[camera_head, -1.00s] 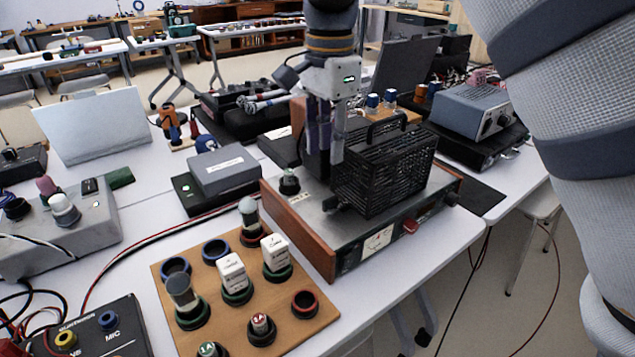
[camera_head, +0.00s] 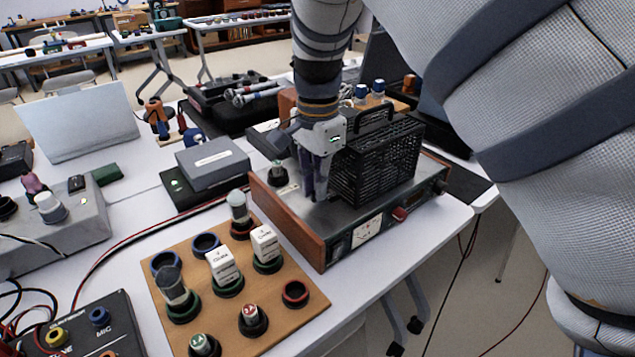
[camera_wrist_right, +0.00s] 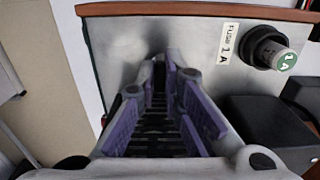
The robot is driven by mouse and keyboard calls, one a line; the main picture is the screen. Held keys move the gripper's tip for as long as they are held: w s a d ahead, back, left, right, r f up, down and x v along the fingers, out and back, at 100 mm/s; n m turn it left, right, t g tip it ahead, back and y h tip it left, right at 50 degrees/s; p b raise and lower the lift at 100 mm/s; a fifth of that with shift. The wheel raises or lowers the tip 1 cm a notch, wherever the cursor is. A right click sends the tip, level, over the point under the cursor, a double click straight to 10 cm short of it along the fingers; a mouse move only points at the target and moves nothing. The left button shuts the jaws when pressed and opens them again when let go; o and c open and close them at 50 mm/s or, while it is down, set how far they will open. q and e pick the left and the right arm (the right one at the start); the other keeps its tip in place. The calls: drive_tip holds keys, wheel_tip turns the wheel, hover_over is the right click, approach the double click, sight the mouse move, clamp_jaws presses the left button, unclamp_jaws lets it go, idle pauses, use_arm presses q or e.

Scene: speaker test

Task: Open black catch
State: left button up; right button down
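The black mesh cage (camera_head: 378,165) with a handle on top stands on a grey metal unit (camera_head: 345,222) with wooden sides. My right gripper (camera_head: 313,195) points down at the cage's left side, close above the unit's top. In the right wrist view its purple-padded fingers (camera_wrist_right: 163,75) stand apart, with dark slats between them and nothing clearly held. I cannot make out the black catch; the fingers cover the cage's lower left corner. My left gripper is not in view.
A round fuse holder (camera_head: 278,174) sits left of the gripper on the unit's top; it also shows in the right wrist view (camera_wrist_right: 270,50). A wooden board (camera_head: 270,318) with several sockets lies in front. A grey box (camera_head: 212,163) stands to the left.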

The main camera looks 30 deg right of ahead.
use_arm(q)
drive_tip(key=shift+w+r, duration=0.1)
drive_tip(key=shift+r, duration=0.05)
use_arm(e)
drive_tip(key=shift+r+n, duration=0.1)
drive_tip(key=shift+n, duration=0.2)
drive_tip(key=n+p, duration=0.1)
drive_tip(key=n, duration=0.1)
drive_tip(key=shift+n, duration=0.3)
drive_tip(key=n, duration=0.2)
drive_tip(key=shift+s+n, duration=0.1)
drive_tip(key=shift+n, duration=0.3)
drive_tip(key=n, duration=0.5)
drive_tip(key=shift+d, duration=0.1)
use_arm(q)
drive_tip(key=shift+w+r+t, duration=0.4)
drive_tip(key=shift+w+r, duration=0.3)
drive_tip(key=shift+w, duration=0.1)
use_arm(e)
drive_tip(key=n, duration=0.6)
drive_tip(key=shift+s+d, duration=0.1)
drive_tip(key=shift+n, duration=0.3)
